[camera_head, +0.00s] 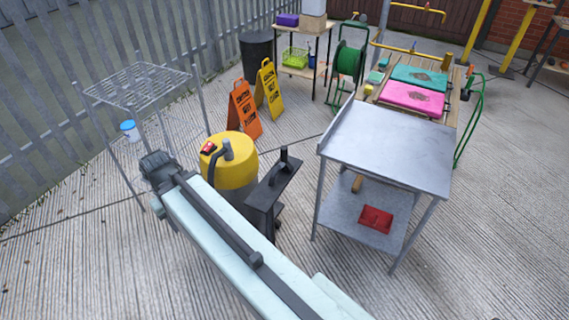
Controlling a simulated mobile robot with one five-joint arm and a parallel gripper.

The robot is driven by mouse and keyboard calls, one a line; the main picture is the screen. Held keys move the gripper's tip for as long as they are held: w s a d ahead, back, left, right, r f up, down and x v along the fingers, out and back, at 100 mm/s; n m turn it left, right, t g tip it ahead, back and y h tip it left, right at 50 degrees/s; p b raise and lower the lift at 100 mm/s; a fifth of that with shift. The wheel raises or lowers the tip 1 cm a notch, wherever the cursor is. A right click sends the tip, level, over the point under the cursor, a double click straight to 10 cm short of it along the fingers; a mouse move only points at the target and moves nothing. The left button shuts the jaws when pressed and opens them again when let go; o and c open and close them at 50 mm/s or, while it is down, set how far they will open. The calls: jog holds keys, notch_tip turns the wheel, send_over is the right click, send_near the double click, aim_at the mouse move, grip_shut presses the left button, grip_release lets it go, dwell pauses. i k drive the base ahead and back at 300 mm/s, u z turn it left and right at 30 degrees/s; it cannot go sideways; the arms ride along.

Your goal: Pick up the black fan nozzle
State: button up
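A small black object with an upright stem (283,158), which looks like the black fan nozzle, rests on a narrow dark stand (287,187) in the middle of the view. Its exact shape is hard to make out against the dark top. My pale arm reaches from the bottom edge up to the left. The dark end of my arm, with my gripper (155,168), is left of the yellow vacuum, well apart from the dark stand. The fingers cannot be made out, so I cannot tell whether they are open or shut.
A yellow drum vacuum (231,165) stands between my arm's end and the dark stand. A metal table (390,145) with a lower shelf holding a red cloth (376,219) stands right. A wire rack (137,85) stands left. Wet-floor signs (244,108) stand behind. Concrete is clear at lower left.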

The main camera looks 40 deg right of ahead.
aim_at(286, 166)
jog(key=z, duration=0.1)
jog(key=i, duration=1)
jog(key=u, duration=0.05)
